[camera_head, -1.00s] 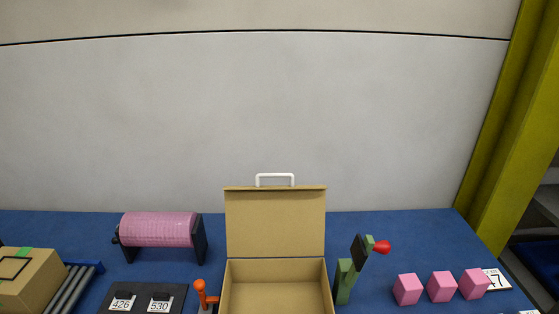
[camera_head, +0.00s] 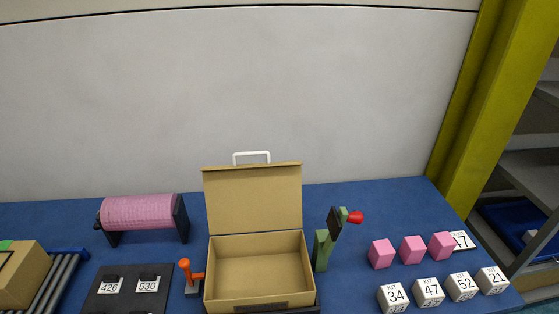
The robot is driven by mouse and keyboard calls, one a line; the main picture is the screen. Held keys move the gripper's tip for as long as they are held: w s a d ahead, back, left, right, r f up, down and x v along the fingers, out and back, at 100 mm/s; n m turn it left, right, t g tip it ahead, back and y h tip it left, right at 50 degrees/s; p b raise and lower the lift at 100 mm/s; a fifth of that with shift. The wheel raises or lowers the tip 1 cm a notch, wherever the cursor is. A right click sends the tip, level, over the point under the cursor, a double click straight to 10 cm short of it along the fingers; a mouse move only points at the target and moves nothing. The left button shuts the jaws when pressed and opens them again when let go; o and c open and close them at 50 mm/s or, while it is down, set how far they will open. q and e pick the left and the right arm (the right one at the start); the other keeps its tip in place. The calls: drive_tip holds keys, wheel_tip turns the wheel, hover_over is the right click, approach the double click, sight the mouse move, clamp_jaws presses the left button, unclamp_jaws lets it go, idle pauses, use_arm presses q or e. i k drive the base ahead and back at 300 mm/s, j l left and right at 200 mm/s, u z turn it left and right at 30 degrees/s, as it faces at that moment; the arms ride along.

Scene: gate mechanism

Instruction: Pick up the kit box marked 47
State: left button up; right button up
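The kit box marked 47 (camera_head: 428,292) is a small white box near the front right of the blue table. It stands in a row of similar white boxes. The kit box marked 34 (camera_head: 393,298) is on its left. The kit boxes marked 52 (camera_head: 460,286) and 21 (camera_head: 492,280) are on its right. Nothing covers its numbered top. Neither of my grippers shows in the head view.
Pink cubes (camera_head: 413,250) stand behind the kit boxes, partly hiding a number card (camera_head: 460,241). An open cardboard case (camera_head: 253,200) is at the centre. A green toggle clamp (camera_head: 322,250) with a red tip stands between. A yellow post (camera_head: 490,100) rises at right.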

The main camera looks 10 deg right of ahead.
sight(427, 292)
drive_tip(key=z, duration=1.5)
